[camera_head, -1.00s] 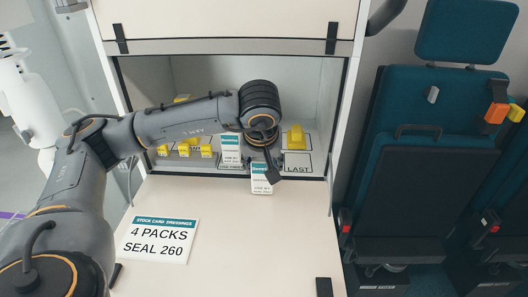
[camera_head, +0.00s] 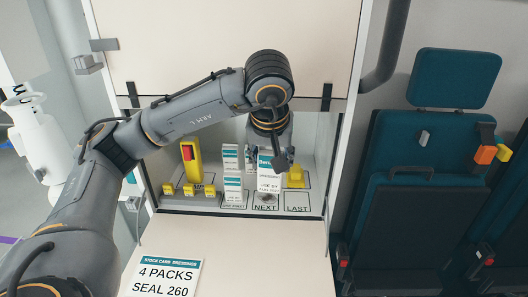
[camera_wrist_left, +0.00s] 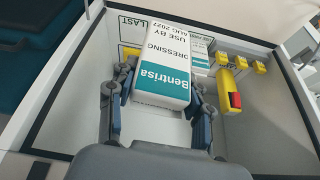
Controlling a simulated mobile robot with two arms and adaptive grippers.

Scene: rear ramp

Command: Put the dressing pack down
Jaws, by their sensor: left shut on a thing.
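My left gripper (camera_head: 270,160) is shut on a white and teal dressing pack (camera_head: 268,180), inside the open locker. The pack is upright in the head view, over the floor space marked NEXT (camera_head: 265,208). A dark patch shows on the floor below it; I cannot tell whether the pack touches the floor. In the left wrist view the pack (camera_wrist_left: 167,60) sits between the two fingers (camera_wrist_left: 158,115), its label reading Bentrisa, use by Aug 2027. Similar packs (camera_head: 233,190) stand just left, in the space marked for first use. My right gripper is not in view.
A yellow object (camera_head: 295,177) stands right, at the LAST space. Small yellow blocks (camera_head: 190,190) and a yellow device with a red part (camera_head: 194,163) are left. The locker has side walls and a front lip (camera_head: 240,214). A stock card (camera_head: 164,277) lies in front.

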